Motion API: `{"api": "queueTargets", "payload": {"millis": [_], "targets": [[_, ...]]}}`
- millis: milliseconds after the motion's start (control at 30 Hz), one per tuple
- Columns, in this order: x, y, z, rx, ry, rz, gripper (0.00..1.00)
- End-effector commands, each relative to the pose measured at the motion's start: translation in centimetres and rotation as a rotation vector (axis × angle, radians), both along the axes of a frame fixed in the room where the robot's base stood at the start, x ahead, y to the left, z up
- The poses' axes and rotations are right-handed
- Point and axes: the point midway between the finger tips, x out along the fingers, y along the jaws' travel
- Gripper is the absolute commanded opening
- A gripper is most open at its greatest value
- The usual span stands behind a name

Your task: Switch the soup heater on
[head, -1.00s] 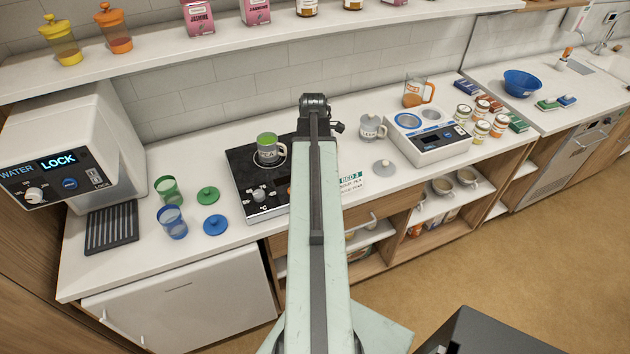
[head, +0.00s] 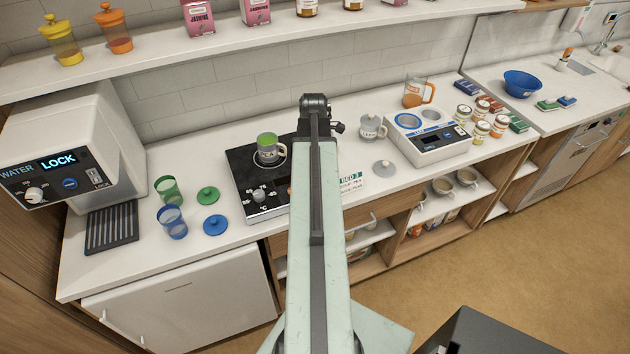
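The soup heater appears to be the white unit (head: 428,150) with two round wells on top and a front panel, right of my arm on the counter. Whether it is on is too small to read. My arm reaches forward over the counter, left of this unit. A small dark part of my gripper (head: 339,128) seems to show beside the arm's far end, apart from the unit. The fingers cannot be made out, and the arm hides what lies behind it.
A shelf (head: 200,55) runs above.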

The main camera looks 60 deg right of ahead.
Motion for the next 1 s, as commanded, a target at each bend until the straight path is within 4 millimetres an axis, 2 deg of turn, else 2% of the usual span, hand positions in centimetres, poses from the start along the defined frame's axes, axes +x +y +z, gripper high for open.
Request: {"api": "queueTargets", "payload": {"millis": [1000], "targets": [[-0.05, -0.03, -0.93, 0.0, 0.0, -0.001, 0.0]]}}
